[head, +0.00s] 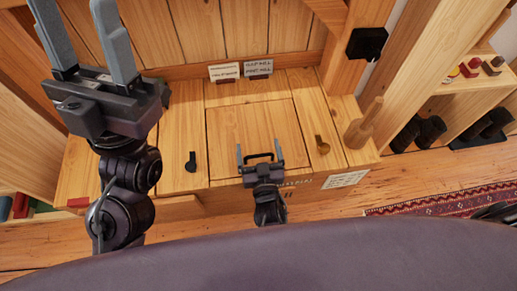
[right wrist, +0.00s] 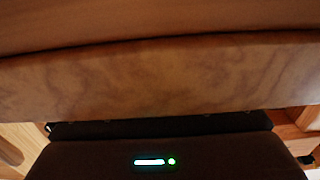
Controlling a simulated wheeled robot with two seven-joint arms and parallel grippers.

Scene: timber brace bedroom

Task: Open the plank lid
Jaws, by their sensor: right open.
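The plank lid (head: 250,122) is a square wooden panel, lying closed and flush in the top of a wooden bench. A dark bar-shaped handle (head: 260,156) shows near its front edge. My right gripper (head: 260,153) is open at that front edge, one finger on each side of the handle. I cannot tell whether the fingers touch the handle or the lid. In the right wrist view, wood (right wrist: 160,80) fills most of the picture very close up and the fingertips are hidden. My left gripper (head: 75,8) is open and empty, raised over the bench's left side.
Two small label cards (head: 240,69) stand behind the lid. A dark latch-like piece (head: 191,161) is left of the lid and a brass-coloured one (head: 322,145) right of it. A wooden peg (head: 362,124) stands at the bench's right end. Shelves with dumbbells (head: 419,133) are further right.

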